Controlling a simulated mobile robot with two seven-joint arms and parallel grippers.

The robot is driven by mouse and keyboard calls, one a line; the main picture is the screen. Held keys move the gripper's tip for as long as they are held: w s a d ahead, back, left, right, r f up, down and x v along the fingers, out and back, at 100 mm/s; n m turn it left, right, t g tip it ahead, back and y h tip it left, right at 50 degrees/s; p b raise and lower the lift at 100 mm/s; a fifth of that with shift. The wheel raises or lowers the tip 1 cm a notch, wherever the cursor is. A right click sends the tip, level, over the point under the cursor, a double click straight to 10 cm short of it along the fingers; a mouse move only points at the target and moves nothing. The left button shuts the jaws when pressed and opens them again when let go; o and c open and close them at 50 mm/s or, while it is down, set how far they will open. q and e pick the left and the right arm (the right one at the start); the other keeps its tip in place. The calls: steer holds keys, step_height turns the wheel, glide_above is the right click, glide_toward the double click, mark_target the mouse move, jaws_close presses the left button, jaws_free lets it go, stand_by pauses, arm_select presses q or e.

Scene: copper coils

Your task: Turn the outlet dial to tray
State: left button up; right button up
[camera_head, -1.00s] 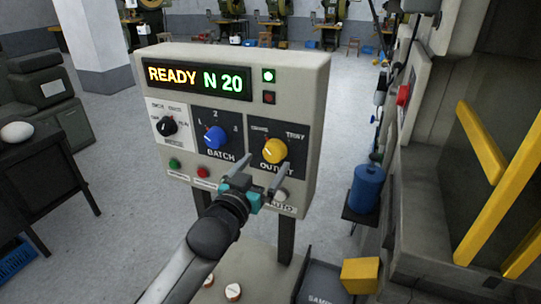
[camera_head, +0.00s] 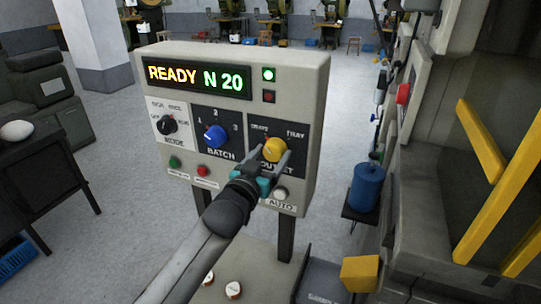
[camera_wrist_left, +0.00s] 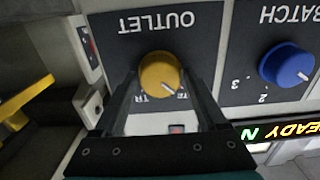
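The yellow outlet dial (camera_head: 274,148) is on the right of the control panel's front. It also shows in the left wrist view (camera_wrist_left: 160,74), upside down, with its white pointer turned to the label ending in "TE", away from the tray label (camera_head: 297,134). My left gripper (camera_head: 268,161) is open in front of the dial, one finger on each side of it. In the left wrist view the fingers (camera_wrist_left: 161,84) show gaps to the dial, and they hide part of the labels. My right gripper is not in view.
The panel (camera_head: 310,100) also carries a blue batch dial (camera_head: 215,136), a black mode dial (camera_head: 167,125), buttons and a display reading "READY N 20". A white auto button (camera_head: 281,193) sits just below the outlet dial. A blue canister (camera_head: 366,187) and yellow bars stand to the right.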

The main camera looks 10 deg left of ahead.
arm_select(q)
steer(key=c, duration=0.9)
steer(key=shift+m, duration=0.3)
steer(key=m+p, duration=0.2)
steer(key=m, duration=0.1)
steer(key=shift+m, duration=0.3)
steer(key=m+p, duration=0.1)
steer(key=m, duration=0.3)
steer(key=m+p, duration=0.1)
steer(key=m, duration=0.4)
steer(key=m+p, duration=0.1)
steer(key=m, duration=0.3)
steer(key=shift+m, duration=0.3)
steer(key=shift+c, duration=0.2)
